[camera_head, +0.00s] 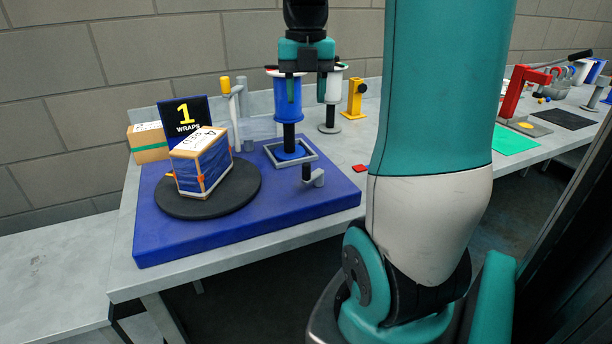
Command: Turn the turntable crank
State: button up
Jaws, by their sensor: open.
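The turntable (235,205) is a black disc on a blue base, left of centre. A box in blue and orange wrapping (202,163) sits on it, tilted in the picture. The crank (316,180), a grey arm with an upright black handle (306,172), is at the right part of the blue base. My gripper (311,98) points down with its fingers apart and nothing between them. It is above the crank in the picture and apart from it. Its left finger overlaps a blue roll (286,112); whether they touch I cannot tell.
The blue roll stands on a black post in a grey square frame (308,158). A white spool (333,92), a yellow stand (354,100) and a "1 WRAPS" sign (187,116) stand behind. My arm hides the table's middle. A red press (516,92) stands at right.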

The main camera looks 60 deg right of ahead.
aim_at(306, 164)
notch_tip(306, 164, down, 17)
jog(key=shift+d+f, duration=0.1)
jog(key=shift+f, duration=0.05)
dwell(0.5)
jog(key=shift+p, duration=0.3)
grip_shut()
